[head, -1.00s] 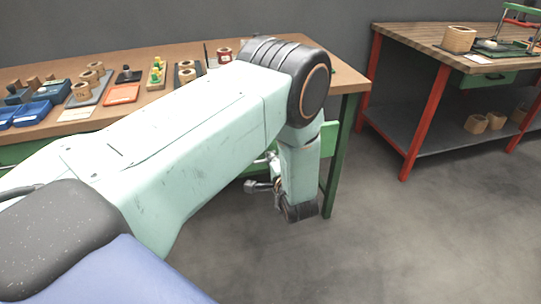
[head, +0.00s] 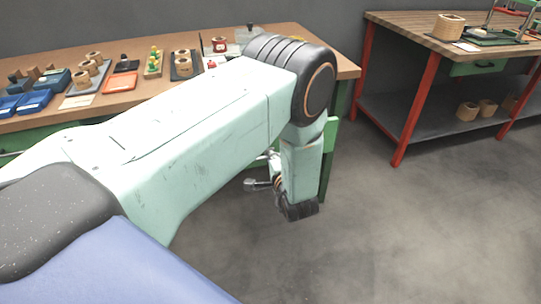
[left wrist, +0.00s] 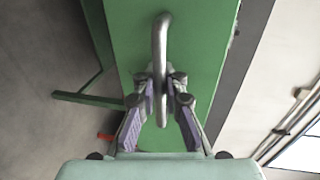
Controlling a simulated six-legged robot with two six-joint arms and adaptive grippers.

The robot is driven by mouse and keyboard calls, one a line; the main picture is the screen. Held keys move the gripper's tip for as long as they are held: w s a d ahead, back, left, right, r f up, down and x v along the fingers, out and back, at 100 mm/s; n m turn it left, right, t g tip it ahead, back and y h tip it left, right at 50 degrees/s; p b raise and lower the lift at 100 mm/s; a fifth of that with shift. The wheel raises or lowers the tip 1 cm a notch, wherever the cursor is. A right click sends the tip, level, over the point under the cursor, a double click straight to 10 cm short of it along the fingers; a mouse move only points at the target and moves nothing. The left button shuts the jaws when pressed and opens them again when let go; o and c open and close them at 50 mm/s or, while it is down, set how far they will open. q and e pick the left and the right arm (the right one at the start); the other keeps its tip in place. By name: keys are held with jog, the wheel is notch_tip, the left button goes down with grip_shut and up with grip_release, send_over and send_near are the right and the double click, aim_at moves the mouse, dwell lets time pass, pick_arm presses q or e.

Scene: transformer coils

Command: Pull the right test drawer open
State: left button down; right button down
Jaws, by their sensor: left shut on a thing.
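In the left wrist view, a green drawer front (left wrist: 200,60) carries a bent grey metal handle (left wrist: 162,45). My left gripper (left wrist: 162,88) is shut on this handle, with one finger on each side of it. In the head view, my left gripper (head: 262,184) is partly hidden behind my own forearm, low in front of the wooden workbench (head: 335,62). A small green part (head: 330,135) shows beside the arm; my arm hides most of the drawer there, so how far it stands out cannot be told. My right gripper is not in view.
The workbench top holds blue trays (head: 35,101), an orange tray (head: 120,83), wooden coils (head: 183,58) and a red-marked coil (head: 220,44). A second bench with red legs (head: 415,110) stands at the right. The grey floor (head: 400,230) between is clear.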

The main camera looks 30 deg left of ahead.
pick_arm(q)
jog(key=shift+r, duration=0.15)
jog(key=c, duration=1.7)
grip_release()
jog(key=shift+s+d, duration=0.15)
jog(key=shift+d, duration=0.1)
jog(key=v, duration=0.7)
jog(key=shift+a, duration=0.15)
